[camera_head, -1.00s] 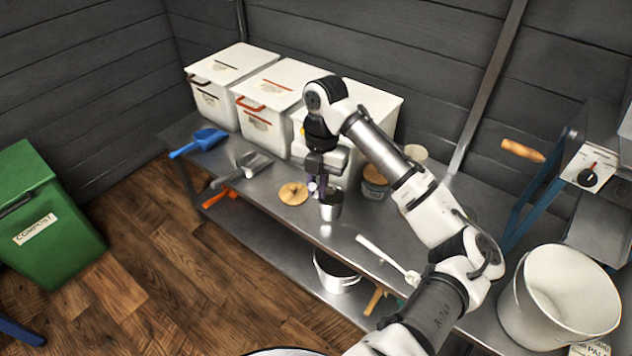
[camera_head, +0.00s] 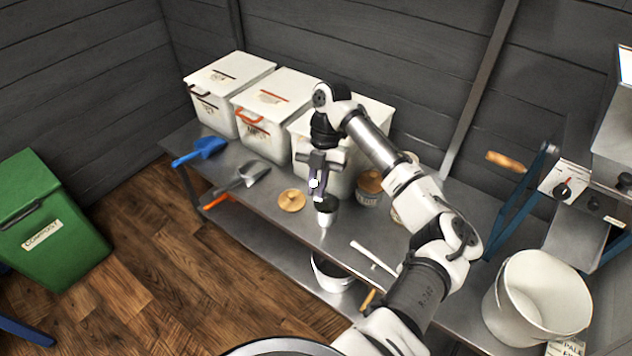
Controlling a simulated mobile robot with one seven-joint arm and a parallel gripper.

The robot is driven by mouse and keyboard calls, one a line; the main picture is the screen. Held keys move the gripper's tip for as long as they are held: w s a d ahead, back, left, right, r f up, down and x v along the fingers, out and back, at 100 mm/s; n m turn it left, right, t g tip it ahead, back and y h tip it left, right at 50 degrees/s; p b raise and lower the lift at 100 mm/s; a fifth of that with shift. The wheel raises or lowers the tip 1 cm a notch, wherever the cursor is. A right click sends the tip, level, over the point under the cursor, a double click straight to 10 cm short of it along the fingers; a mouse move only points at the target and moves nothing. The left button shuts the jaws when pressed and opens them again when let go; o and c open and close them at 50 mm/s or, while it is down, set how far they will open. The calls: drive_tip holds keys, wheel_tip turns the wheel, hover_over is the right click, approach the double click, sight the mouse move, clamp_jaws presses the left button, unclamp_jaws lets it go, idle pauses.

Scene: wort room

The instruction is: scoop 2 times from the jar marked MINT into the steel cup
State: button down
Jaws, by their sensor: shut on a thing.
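The steel cup (camera_head: 327,214) stands on the steel bench near its front edge. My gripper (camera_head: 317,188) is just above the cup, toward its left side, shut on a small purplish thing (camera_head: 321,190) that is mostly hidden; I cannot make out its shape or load. A jar with a wooden lid on (camera_head: 370,186) stands behind and right of the cup. Another pale jar (camera_head: 398,212) is mostly hidden behind my arm. No jar label is readable, so I cannot tell which is MINT. A loose round wooden lid (camera_head: 291,200) lies left of the cup.
White lidded bins (camera_head: 262,142) line the back of the bench. A blue scoop (camera_head: 200,150) and a metal scoop (camera_head: 242,177) lie at left. A white long-handled tool (camera_head: 373,256) lies in front. A white bucket (camera_head: 505,300) and a machine (camera_head: 572,182) stand at right.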

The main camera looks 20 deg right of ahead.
drive_tip(key=shift+w+d+r+g+y+p, duration=0.4)
drive_tip(key=shift+w+p, duration=0.2)
drive_tip(key=shift+p, duration=0.85)
drive_tip(key=shift+w+d+r+g+y+p, duration=0.35)
drive_tip(key=shift+w+g+p, duration=0.2)
drive_tip(key=shift+p, duration=0.85)
drive_tip(key=shift+w+d+f+p, duration=0.1)
drive_tip(key=shift+w+d+p, duration=0.1)
drive_tip(key=shift+p, duration=0.35)
drive_tip(key=shift+d+g, duration=0.1)
drive_tip(key=shift+g, duration=0.15)
drive_tip(key=shift+p, duration=0.3)
